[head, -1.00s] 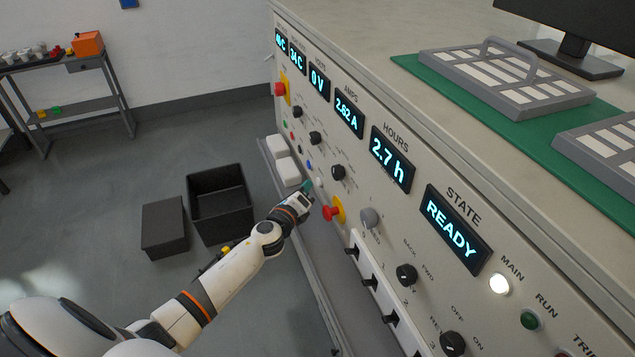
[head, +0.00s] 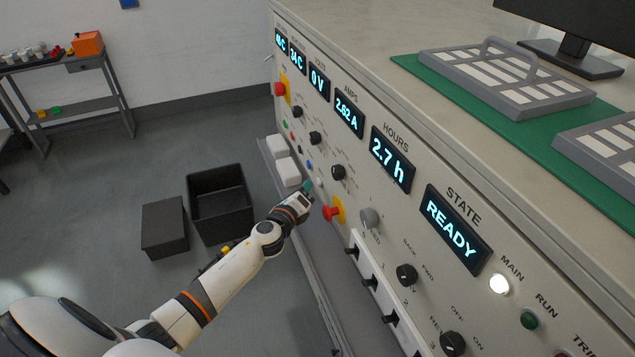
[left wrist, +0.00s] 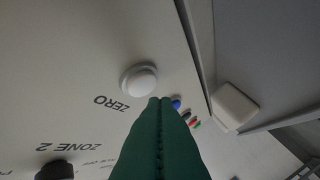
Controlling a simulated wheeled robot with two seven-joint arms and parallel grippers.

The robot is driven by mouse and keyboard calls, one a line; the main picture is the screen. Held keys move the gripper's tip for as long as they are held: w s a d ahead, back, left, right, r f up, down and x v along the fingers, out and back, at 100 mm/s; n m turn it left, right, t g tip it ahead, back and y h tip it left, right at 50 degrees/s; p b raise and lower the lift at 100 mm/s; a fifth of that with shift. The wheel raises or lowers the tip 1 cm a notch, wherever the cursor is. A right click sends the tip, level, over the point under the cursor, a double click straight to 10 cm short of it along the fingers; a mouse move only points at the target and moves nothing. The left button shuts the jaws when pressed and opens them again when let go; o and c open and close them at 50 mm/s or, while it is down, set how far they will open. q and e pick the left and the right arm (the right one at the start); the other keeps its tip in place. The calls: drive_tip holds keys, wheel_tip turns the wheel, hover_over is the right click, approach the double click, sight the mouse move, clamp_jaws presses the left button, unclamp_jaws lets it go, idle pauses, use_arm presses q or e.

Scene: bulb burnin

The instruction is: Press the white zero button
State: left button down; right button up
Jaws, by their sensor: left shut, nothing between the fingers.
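The white zero button (left wrist: 139,80) is a round, domed button on the panel in the left wrist view, with the word ZERO printed beside it. In the head view the white button (head: 319,182) is small, just right of the gripper tips. My left gripper (left wrist: 160,103) has green fingers that are shut together and empty. Their tips appear just below the button in the left wrist view; I cannot tell whether they touch it. In the head view my left gripper (head: 307,187) is close to the panel face. My right gripper is not in view.
A blue button (left wrist: 176,104) and other coloured buttons sit close by. A red emergency knob (head: 332,212) is to the right of my gripper. White blocks (head: 288,171) lie on the ledge below the panel. A black open bin (head: 243,207) stands on the floor.

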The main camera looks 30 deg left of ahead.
use_arm(q)
drive_tip(key=shift+w+d, duration=0.1)
idle(0.7)
drive_tip(key=shift+w+d, duration=0.15)
drive_tip(key=shift+w, duration=0.1)
drive_tip(key=shift+w+d, duration=0.3)
idle(0.8)
drive_tip(key=shift+s+a, duration=0.55)
drive_tip(key=shift+s, duration=0.1)
idle(0.3)
drive_tip(key=s+a, duration=0.3)
drive_tip(key=shift+s+a, duration=0.15)
drive_tip(key=shift+s, duration=0.25)
idle(0.6)
